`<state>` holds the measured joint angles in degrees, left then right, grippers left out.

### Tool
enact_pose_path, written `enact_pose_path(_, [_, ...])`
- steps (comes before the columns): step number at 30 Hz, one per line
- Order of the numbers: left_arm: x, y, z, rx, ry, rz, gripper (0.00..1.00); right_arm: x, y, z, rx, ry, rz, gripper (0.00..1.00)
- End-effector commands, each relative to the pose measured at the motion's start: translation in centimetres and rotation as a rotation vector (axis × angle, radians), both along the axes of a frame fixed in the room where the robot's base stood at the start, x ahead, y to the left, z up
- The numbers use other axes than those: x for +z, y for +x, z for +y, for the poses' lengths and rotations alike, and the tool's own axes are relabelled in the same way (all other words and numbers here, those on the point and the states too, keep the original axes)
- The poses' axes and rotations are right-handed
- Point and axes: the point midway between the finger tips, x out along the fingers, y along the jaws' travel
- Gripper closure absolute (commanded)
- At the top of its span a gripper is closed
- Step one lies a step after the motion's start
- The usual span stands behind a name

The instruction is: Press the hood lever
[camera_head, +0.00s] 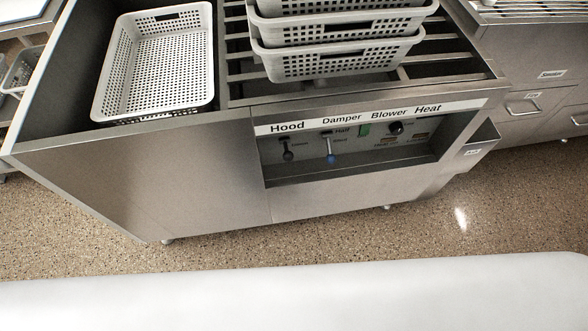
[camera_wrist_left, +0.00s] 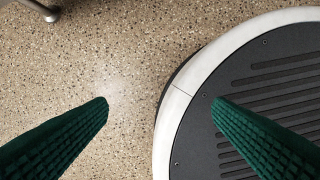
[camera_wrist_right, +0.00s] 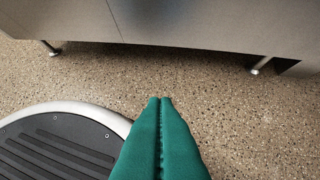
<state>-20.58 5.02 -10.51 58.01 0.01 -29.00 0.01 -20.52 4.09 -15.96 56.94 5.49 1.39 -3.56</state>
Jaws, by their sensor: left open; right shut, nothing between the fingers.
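The hood lever (camera_head: 288,155) is a small dark knob on a short stem, under the word "Hood" on the recessed control panel (camera_head: 350,150) of the steel unit. A lever with a blue knob (camera_head: 331,158) stands to its right, under "Damper". My left gripper (camera_wrist_left: 160,100) is open and empty above the speckled floor and my round base. My right gripper (camera_wrist_right: 160,100) is shut with nothing in it, above the floor in front of the steel unit. Neither gripper shows in the head view, and neither touches the lever.
A green switch (camera_head: 364,129) and a dark round knob (camera_head: 396,128) sit further right on the panel. A white perforated basket (camera_head: 113,75) lies in the unit's left bay. Stacked baskets (camera_head: 340,62) stand on the slats above the panel. The floor (camera_head: 480,215) before the unit is clear.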

Motion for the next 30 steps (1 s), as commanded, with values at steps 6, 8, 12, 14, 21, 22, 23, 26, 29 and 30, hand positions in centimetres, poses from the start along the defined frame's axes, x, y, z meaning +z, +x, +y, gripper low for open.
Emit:
enact_pose_path(6, [0.5, 5.7, -0.9, 0.009, -0.005, -0.043, 0.25, 7.1, 9.1, 6.3, -0.016, 0.188, -0.436, 1.0])
enact_pose_path(8, [1.3, 6.9, -1.1, 0.011, -0.006, -0.053, 0.25, 10.0, 10.7, 7.5, -0.03, 0.24, -0.552, 1.0])
enact_pose_path(12, [3.4, 9.1, -1.4, 0.016, -0.009, -0.076, 0.25, 17.1, 13.1, 9.2, -0.077, 0.359, -0.799, 1.0])
enact_pose_path(14, [4.4, 9.7, -1.4, 0.018, -0.01, -0.084, 0.25, 19.8, 13.5, 9.4, -0.099, 0.401, -0.887, 1.0])
enact_pose_path(21, [7.3, 10.7, -1.6, 0.021, -0.01, -0.1, 0.25, 26.8, 13.6, 9.2, -0.17, 0.507, -1.097, 1.0])
enact_pose_path(22, [7.5, 10.8, -1.6, 0.021, -0.011, -0.101, 0.25, 27.2, 13.6, 9.2, -0.174, 0.514, -1.107, 1.0])
enact_pose_path(23, [7.6, 10.8, -1.6, 0.021, -0.011, -0.102, 0.25, 27.5, 13.5, 9.1, -0.177, 0.518, -1.115, 1.0])
enact_pose_path(26, [7.9, 10.8, -1.6, 0.022, -0.011, -0.102, 0.25, 28.1, 13.5, 9.1, -0.183, 0.524, -1.129, 1.0])
enact_pose_path(29, [8.0, 10.8, -1.6, 0.022, -0.011, -0.102, 0.25, 28.1, 13.5, 9.1, -0.183, 0.524, -1.129, 1.0])
enact_pose_path(30, [8.0, 10.8, -1.6, 0.022, -0.011, -0.102, 0.25, 28.1, 13.5, 9.1, -0.183, 0.523, -1.128, 1.0])
